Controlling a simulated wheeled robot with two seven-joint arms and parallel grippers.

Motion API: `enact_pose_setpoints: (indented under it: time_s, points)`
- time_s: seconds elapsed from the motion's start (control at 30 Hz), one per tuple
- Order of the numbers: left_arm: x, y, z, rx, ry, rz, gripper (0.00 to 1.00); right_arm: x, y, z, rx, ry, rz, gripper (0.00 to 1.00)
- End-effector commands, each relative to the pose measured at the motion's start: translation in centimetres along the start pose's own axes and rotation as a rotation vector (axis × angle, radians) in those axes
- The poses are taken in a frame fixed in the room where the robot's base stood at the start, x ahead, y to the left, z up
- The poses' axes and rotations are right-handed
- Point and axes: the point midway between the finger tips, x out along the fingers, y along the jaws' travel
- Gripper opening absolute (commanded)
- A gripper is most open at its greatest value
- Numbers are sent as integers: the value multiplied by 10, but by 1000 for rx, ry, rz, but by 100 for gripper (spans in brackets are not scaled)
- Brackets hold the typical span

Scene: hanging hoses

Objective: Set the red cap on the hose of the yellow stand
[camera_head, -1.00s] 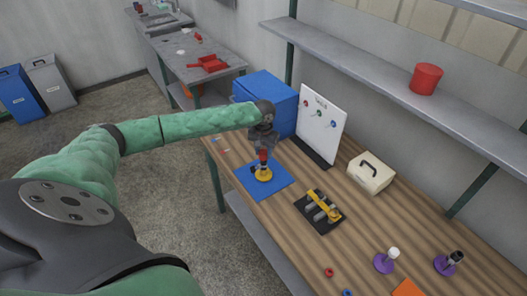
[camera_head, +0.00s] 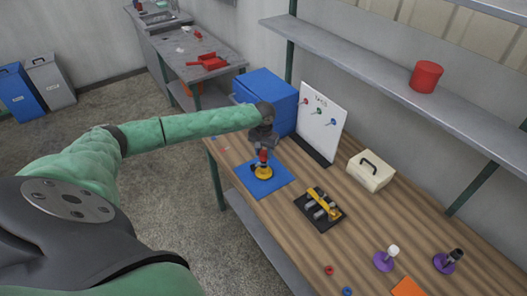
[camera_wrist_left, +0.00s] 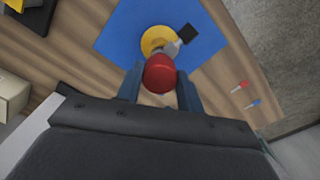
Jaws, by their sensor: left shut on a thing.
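The yellow stand (camera_head: 264,173) is on a blue mat (camera_head: 276,187) near the far left end of the wooden table. Its round yellow base shows in the left wrist view (camera_wrist_left: 149,42), with a short grey hose (camera_wrist_left: 171,48) rising from it. My left gripper (camera_head: 263,151) is over the stand and shut on the red cap (camera_head: 263,157). In the left wrist view the red cap (camera_wrist_left: 160,74) sits between the two fingers and overlaps the hose; I cannot tell whether it is seated on it. My right gripper is out of view.
A small black piece (camera_wrist_left: 189,38) is beside the hose. A blue box (camera_head: 262,95) and a whiteboard (camera_head: 318,120) stand behind. A black holder with a yellow bar (camera_head: 322,205), a cream case (camera_head: 371,171) and two purple stands (camera_head: 384,262) are to the right.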

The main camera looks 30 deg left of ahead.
Motion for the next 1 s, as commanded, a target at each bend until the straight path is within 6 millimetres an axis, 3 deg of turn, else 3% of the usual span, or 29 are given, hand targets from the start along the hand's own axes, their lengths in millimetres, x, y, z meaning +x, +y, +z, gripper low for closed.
enact_pose_setpoints:
  time_s: [0.93,0.97,1.0]
  points:
    - [19,0,0,0,0,0,16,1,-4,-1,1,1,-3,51]
    - [19,0,0,0,0,0,41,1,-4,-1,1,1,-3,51]
    - [19,0,0,0,0,0,49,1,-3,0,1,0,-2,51]
